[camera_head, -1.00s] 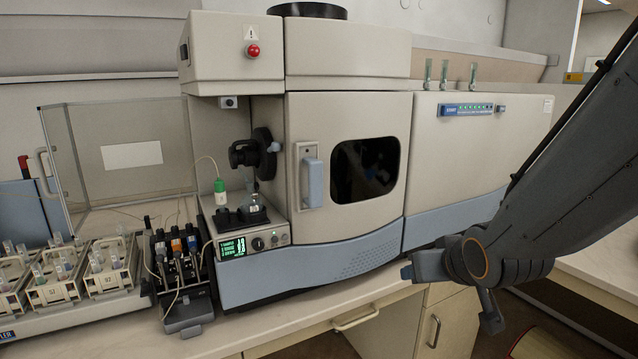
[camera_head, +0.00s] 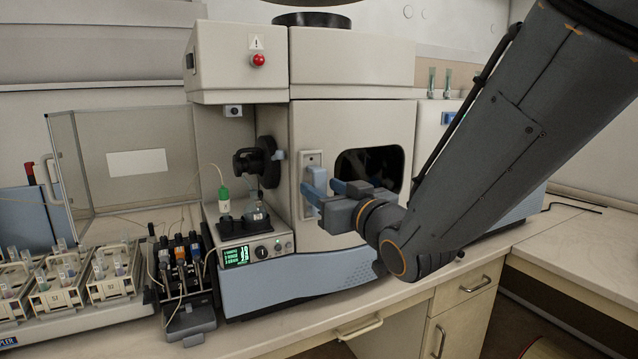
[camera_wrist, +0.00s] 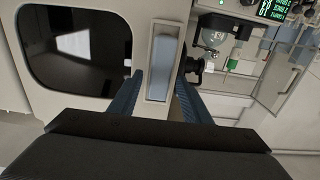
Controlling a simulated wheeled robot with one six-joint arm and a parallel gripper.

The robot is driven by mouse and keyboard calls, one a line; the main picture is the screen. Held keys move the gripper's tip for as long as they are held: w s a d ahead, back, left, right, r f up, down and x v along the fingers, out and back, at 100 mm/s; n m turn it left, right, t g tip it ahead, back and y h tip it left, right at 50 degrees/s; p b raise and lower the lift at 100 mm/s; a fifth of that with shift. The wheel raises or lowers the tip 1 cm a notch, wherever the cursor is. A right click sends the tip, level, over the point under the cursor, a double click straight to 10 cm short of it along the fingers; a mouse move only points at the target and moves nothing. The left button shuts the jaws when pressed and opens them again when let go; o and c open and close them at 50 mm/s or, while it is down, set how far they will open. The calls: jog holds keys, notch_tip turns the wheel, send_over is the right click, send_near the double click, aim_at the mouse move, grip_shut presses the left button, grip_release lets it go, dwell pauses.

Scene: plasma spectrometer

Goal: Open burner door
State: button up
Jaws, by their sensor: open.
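The burner door (camera_head: 338,117) is the beige front panel of the spectrometer with a dark window (camera_head: 358,160); it looks shut. Its blue upright handle (camera_head: 315,180) is on the door's left side. My gripper (camera_head: 325,190) is at the handle, with its blue fingers pointing toward the door. In the wrist view the handle (camera_wrist: 160,66) lies between the two open fingers (camera_wrist: 159,98), one on each side. I cannot tell whether either finger touches it. The gripper hides part of the door and window in the head view.
A torch compartment with a black fitting (camera_head: 258,160) and a small flask is left of the door. A pump (camera_head: 185,280) and sample racks (camera_head: 115,275) stand on the bench at left. A red button (camera_head: 258,60) is above. The bench at right is mostly clear.

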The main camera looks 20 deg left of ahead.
jog(key=shift+x, duration=1.15)
jog(key=shift+c, duration=0.5)
grip_shut()
